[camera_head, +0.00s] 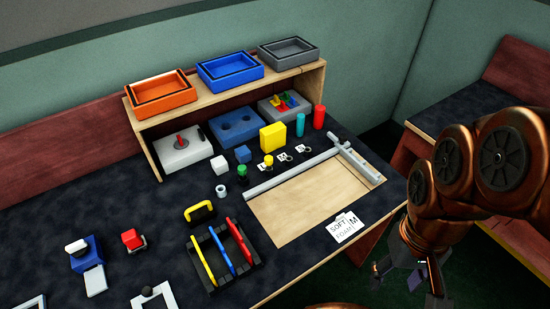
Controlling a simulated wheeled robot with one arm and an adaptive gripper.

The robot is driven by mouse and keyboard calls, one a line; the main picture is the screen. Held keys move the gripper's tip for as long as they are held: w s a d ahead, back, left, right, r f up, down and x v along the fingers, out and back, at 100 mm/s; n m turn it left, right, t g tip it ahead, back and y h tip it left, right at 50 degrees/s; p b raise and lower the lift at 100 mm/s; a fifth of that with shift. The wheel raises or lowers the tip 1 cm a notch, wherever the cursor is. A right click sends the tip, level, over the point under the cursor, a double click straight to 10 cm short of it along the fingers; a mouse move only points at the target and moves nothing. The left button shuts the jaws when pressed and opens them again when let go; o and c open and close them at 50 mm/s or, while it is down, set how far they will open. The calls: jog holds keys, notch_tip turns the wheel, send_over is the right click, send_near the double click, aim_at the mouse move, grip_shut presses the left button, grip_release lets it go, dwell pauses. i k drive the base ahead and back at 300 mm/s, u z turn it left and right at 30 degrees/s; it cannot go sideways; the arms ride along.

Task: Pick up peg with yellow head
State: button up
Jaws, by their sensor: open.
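The peg with the yellow head (268,160) stands upright on the dark tabletop, near the middle of the picture. A similar peg with a green head (242,171) stands to its left and slightly nearer. My gripper (399,277) hangs at the lower right, below my copper-coloured arm, beyond the table's front right edge and well apart from the pegs. It is open and nothing shows between its fingers; its details are small and dark.
A grey T-shaped bar (305,172) lies over a wooden panel (298,210) right of the pegs. A black rack (216,272) with coloured handles is nearer. A wooden shelf (309,80) holds trays behind.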

aim_at(268, 159)
jog(key=z, duration=1.5)
jog(key=i, duration=0.55)
jog(key=u, duration=4)
